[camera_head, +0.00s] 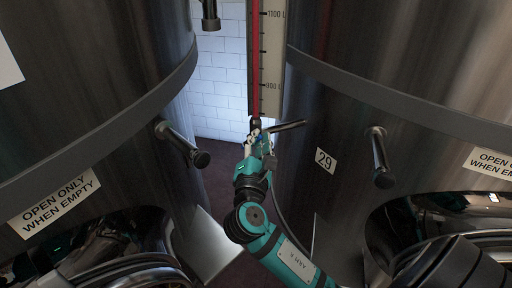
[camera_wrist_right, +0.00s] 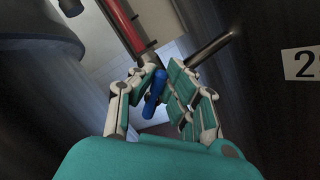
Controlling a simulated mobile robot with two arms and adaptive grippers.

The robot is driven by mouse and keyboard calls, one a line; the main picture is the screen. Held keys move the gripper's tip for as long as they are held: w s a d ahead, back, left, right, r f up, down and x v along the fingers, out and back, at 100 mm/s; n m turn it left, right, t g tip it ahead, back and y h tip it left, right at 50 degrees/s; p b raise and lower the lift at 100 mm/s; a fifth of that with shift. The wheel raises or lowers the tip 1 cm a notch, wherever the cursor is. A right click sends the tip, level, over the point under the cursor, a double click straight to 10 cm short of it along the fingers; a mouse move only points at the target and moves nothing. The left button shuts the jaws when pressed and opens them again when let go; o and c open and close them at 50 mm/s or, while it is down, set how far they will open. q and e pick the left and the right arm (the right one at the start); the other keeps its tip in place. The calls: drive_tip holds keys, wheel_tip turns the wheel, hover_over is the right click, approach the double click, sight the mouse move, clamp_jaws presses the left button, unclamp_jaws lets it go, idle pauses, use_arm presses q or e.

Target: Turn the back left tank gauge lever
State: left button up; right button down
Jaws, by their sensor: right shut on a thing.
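The tank gauge (camera_head: 272,60) is a pale scale with a red column, upright between two steel tanks in the head view. At its lower end is a small blue lever (camera_wrist_right: 154,92), seen best in the wrist view, between my fingers. My right gripper (camera_head: 258,142) is shut on the blue lever, just below the gauge. Its fingers partly hide the lever and its mount. The red column (camera_wrist_right: 127,27) also shows at the top of the wrist view. My left gripper is not in view.
A large steel tank (camera_head: 90,70) stands at left and another (camera_head: 400,60), with a "29" label (camera_head: 325,160), at right. A metal pipe (camera_head: 288,126) sticks out beside my gripper. Handles (camera_head: 181,143) (camera_head: 379,158) jut from both tanks. The gap between the tanks is narrow.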

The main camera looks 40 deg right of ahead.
drive_tip(key=shift+s+d+f+m+g+h+b, duration=0.1)
drive_tip(key=shift+f+m+g+h+b, duration=0.2)
drive_tip(key=shift+m+b, duration=1.3)
drive_tip(key=shift+s+f+m+g+h+b, duration=0.1)
drive_tip(key=shift+f+m+g+h+b, duration=0.25)
drive_tip(key=shift+m+b, duration=1.25)
drive_tip(key=shift+d+f+m+g+h+b, duration=0.15)
drive_tip(key=shift+f+m+h+b, duration=0.25)
drive_tip(key=shift+m+b, duration=1.2)
drive_tip(key=shift+a+m+p, duration=0.1)
drive_tip(key=shift+m+p, duration=0.25)
drive_tip(key=shift+m, duration=0.05)
drive_tip(key=c, duration=1.3)
unclamp_jaws()
drive_tip(key=shift+r, duration=0.1)
drive_tip(key=shift+r, duration=0.15)
